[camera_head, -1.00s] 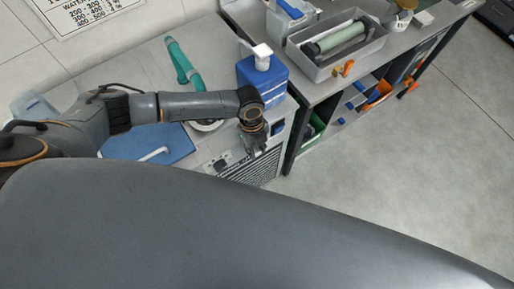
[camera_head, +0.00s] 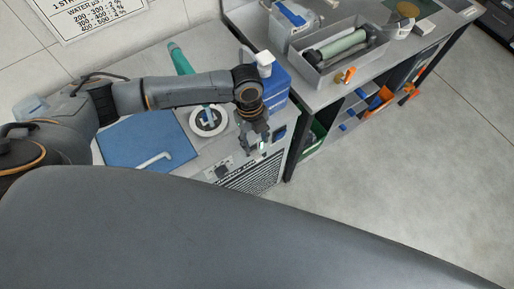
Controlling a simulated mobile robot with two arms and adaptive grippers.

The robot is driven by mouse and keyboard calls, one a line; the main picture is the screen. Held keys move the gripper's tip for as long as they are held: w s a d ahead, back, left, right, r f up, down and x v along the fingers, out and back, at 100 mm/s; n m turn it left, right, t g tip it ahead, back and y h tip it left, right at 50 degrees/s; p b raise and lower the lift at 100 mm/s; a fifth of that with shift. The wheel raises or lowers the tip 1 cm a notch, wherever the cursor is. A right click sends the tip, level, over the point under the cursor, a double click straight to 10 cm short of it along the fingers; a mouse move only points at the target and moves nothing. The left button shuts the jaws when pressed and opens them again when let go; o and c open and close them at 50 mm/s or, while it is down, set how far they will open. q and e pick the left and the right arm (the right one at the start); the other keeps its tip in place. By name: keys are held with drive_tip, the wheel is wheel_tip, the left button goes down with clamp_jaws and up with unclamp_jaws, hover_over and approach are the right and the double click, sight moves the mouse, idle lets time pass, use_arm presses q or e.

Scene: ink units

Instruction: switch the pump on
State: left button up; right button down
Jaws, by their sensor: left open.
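Which of these is the pump's switch I cannot tell. My left gripper (camera_head: 257,149) is open and points down over the panel, between the knob-like part and the dark square. Its fingers hide part of the panel, and I cannot tell whether they touch it. My right gripper is not in view.
A grey tray (camera_head: 328,64) sits on the bench at right. The floor at right is clear.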

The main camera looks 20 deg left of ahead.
use_arm(q)
drive_tip(key=r, duration=0.3)
drive_tip(key=shift+w+a+r, duration=0.15)
drive_tip(key=shift+a+r, duration=0.1)
idle(0.4)
